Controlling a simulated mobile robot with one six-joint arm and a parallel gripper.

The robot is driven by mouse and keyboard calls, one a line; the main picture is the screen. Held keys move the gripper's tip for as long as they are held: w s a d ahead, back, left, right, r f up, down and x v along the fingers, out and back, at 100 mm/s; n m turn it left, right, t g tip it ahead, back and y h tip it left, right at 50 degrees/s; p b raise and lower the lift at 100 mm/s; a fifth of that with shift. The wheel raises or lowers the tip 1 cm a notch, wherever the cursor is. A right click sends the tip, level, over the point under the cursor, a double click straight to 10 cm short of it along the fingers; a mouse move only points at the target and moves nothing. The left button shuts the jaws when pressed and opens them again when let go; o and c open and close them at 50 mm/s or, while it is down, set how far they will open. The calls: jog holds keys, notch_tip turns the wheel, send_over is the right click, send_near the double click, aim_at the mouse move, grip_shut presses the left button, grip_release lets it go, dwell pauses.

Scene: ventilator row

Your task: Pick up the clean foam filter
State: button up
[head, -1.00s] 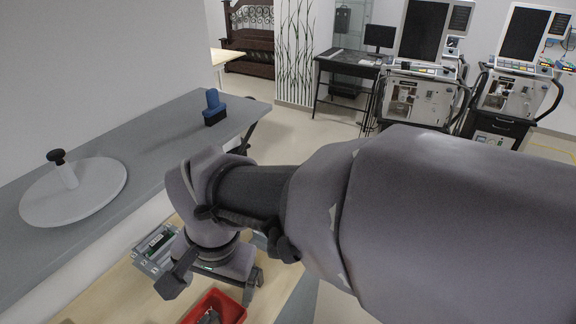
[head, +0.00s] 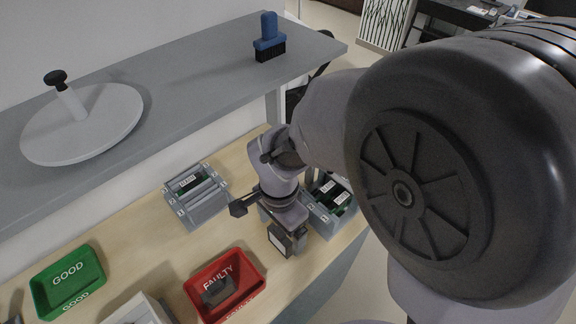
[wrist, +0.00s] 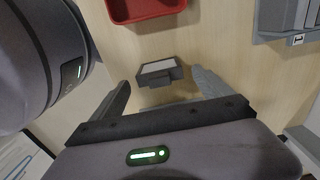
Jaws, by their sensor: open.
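A small dark-framed block with a pale face (head: 281,239) is on the wooden bench, close to my gripper. I take it for the foam filter, but cannot tell whether it is clean. In the wrist view this block (wrist: 158,71) lies just beyond my fingertips, between their lines, with bare wood around it. My gripper (head: 270,224) is open and points down over the bench. Its two spread fingers also show in the wrist view (wrist: 161,82), with nothing held. My arm hides part of the bench behind the gripper.
A red FAULTY tray (head: 247,262) holding a dark piece (head: 219,291) stands nearby. A green GOOD tray (head: 66,271) is farther left. Grey slotted boxes (head: 205,207) and (head: 322,221) flank my gripper. A grey shelf (head: 190,75) overhangs behind, carrying a blue brush (head: 269,38) and a disc (head: 85,122).

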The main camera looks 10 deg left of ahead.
aim_at(279, 238)
jog(key=f, duration=0.2)
jog(key=f+b, duration=0.1)
jog(key=f, duration=0.1)
jog(key=shift+s+a, duration=0.1)
jog(key=shift+a, duration=0.1)
jog(key=shift+r, duration=0.15)
jog(key=shift+c, duration=1.1)
jog(key=c, duration=1.2)
